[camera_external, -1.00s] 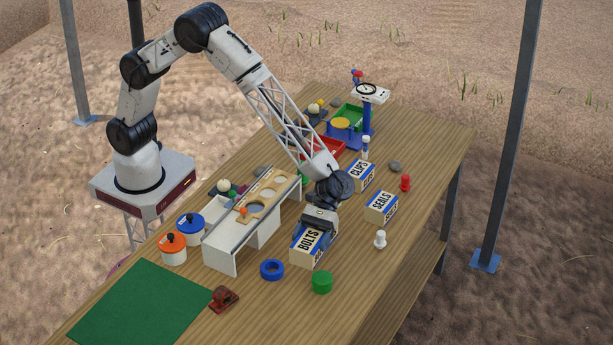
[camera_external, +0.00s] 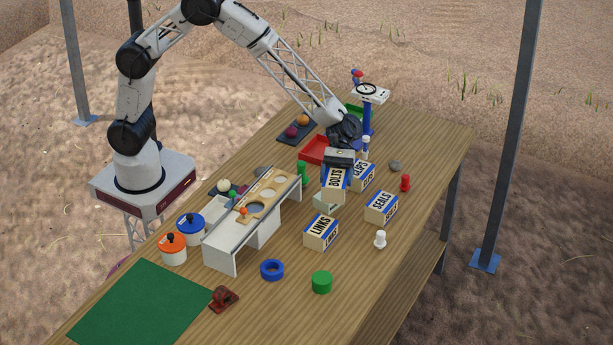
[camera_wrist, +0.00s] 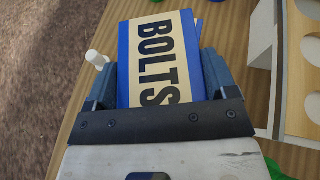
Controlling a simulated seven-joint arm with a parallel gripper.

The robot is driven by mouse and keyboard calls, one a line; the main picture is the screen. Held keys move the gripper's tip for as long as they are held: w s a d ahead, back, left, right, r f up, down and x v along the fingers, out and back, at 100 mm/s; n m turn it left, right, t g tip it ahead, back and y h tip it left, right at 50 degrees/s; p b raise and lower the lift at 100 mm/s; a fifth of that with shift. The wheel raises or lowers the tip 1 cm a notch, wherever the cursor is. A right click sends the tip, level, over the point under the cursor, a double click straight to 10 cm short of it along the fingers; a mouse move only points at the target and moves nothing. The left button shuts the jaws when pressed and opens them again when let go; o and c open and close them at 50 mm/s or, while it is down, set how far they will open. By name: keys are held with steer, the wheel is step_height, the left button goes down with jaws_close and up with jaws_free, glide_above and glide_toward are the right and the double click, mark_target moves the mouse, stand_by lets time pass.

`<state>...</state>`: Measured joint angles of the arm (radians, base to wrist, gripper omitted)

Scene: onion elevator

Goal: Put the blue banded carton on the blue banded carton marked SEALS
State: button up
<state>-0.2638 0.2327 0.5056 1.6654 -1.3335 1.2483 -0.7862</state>
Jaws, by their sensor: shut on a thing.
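My gripper (camera_external: 338,162) is shut on the blue banded carton marked BOLTS (camera_external: 335,183) and holds it raised in front of the CLIPS carton. The BOLTS carton (camera_wrist: 158,55) fills the space between the fingers in the wrist view. The blue banded carton marked SEALS (camera_external: 381,208) stands on the table to the right of the held carton, its top bare. A blue banded carton marked CLIPS (camera_external: 365,176) is partly hidden behind the held one. A blue banded carton marked LINKS (camera_external: 321,232) stands on the table nearer the front.
A white peg (camera_external: 380,239) and a red peg (camera_external: 405,183) stand near SEALS. A green cylinder (camera_external: 322,282) and blue ring (camera_external: 272,269) lie in front. A white rack (camera_external: 222,256) stands left. A scale (camera_external: 369,95) is at the back.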

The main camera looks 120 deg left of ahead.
steer(key=s+a+n+t, duration=0.1)
steer(key=s+a, duration=0.2)
steer(key=a, duration=0.4)
steer(key=shift+s, duration=0.25)
steer(key=shift+a, duration=0.1)
glide_above(382, 198)
steer(key=shift+a+f, duration=0.1)
steer(key=shift+f, duration=0.55)
steer(key=shift+f, duration=0.1)
steer(key=shift+f, duration=1.65)
steer(key=shift+f, duration=0.15)
steer(key=o, duration=1.1)
